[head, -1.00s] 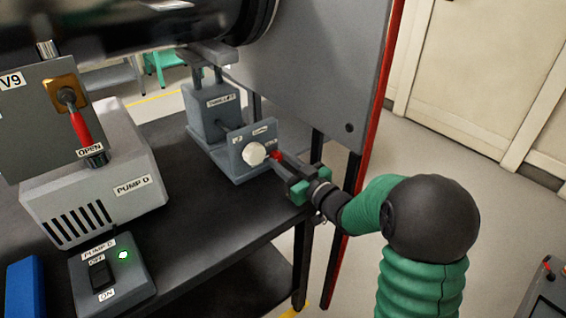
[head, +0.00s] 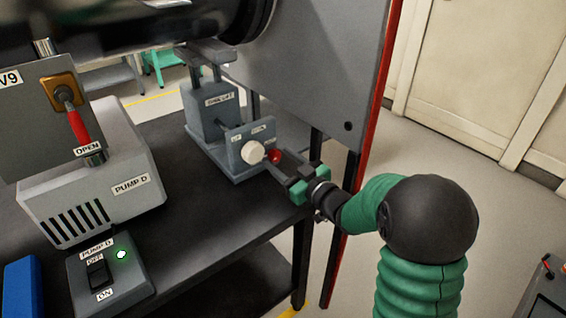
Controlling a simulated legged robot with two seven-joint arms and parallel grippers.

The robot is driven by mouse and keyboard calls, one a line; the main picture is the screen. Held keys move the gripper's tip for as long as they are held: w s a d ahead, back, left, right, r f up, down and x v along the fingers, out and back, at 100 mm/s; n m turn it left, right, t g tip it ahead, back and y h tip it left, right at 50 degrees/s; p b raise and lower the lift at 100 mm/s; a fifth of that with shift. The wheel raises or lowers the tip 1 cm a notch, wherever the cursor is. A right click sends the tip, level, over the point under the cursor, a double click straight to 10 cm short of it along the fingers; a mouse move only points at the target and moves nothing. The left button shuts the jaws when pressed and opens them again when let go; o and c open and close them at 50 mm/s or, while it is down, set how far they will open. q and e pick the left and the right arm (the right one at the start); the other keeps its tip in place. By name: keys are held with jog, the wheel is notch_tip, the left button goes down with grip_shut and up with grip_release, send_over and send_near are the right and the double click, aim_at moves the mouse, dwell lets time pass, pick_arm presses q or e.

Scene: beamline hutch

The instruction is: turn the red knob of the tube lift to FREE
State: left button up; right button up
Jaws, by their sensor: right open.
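The tube lift (head: 212,112) is a grey block on a base on the dark table, under the large dark tube. Its front panel (head: 236,136) carries a round white knob hub (head: 253,152) with a red part (head: 274,156) at its right, the red of the knob. The panel's small labels are too small to read. My right gripper (head: 284,166) comes from the right with its fingers at the red part. It is open, and one finger lies just beside or against the red; I cannot tell whether they touch. My left gripper is not in view.
A pump box labelled PUMP D (head: 100,180) stands on the table (head: 200,215) at left, with a switch box (head: 105,275) showing a green light. A red valve lever (head: 78,127) is above it. A grey upright panel (head: 310,60) stands behind my right gripper.

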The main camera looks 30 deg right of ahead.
jog(key=s+p, duration=0.1)
jog(key=s, duration=0.2)
jog(key=s+p, duration=0.1)
jog(key=s, duration=0.2)
jog(key=s+d+p, duration=0.1)
jog(key=s, duration=0.3)
jog(key=shift+s+r, duration=0.1)
jog(key=shift+r, duration=0.05)
jog(key=s+b, duration=0.6)
jog(key=b, duration=0.2)
jog(key=shift+s+d+f, duration=0.2)
jog(key=shift+s, duration=0.1)
